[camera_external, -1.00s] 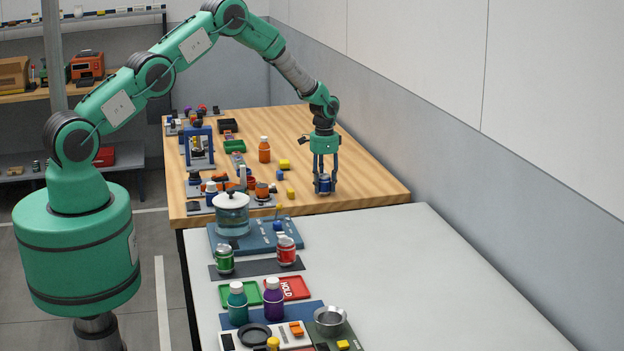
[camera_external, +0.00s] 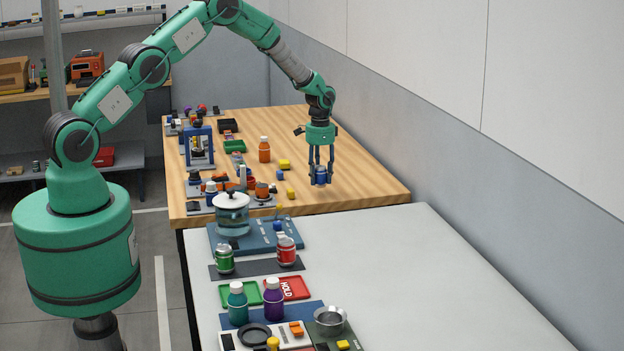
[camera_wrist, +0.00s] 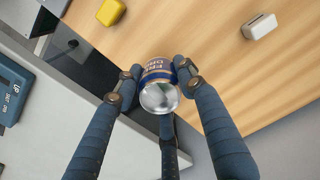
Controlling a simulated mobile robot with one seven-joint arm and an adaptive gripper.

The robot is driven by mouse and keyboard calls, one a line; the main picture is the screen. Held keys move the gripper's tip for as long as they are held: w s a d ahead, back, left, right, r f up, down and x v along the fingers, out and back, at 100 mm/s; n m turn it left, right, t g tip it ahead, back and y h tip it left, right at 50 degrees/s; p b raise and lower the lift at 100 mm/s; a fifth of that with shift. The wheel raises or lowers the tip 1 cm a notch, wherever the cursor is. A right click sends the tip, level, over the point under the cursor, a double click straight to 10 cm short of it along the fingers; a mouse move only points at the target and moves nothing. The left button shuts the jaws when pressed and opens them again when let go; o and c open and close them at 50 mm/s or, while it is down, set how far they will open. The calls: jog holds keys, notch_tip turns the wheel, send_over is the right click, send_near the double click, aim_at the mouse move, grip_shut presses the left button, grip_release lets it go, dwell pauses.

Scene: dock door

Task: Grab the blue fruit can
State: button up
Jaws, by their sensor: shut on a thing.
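The blue fruit can (camera_external: 320,175) is between the fingers of my gripper (camera_external: 321,178), over the right front part of the wooden table (camera_external: 360,185). In the wrist view the can (camera_wrist: 158,86) shows a silver lid and a blue label with partly readable white letters. My gripper (camera_wrist: 155,82) is shut on it, with dark blue fingers on either side and a third finger below. Whether the can's base clears the wood is hard to tell.
An orange bottle (camera_external: 264,150) stands farther back. A grey-white table (camera_external: 430,270) adjoins in front, its right side clear. A grey wall (camera_external: 450,170) runs along the right.

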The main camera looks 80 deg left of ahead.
jog(key=s+d, duration=0.2)
jog(key=s, duration=0.2)
jog(key=s+d+r, duration=0.1)
jog(key=s+d, duration=0.1)
jog(key=s, duration=0.2)
jog(key=s+d, duration=0.1)
jog(key=s, duration=0.3)
jog(key=shift+s+d+r, duration=0.25)
jog(key=shift+s+d, duration=0.15)
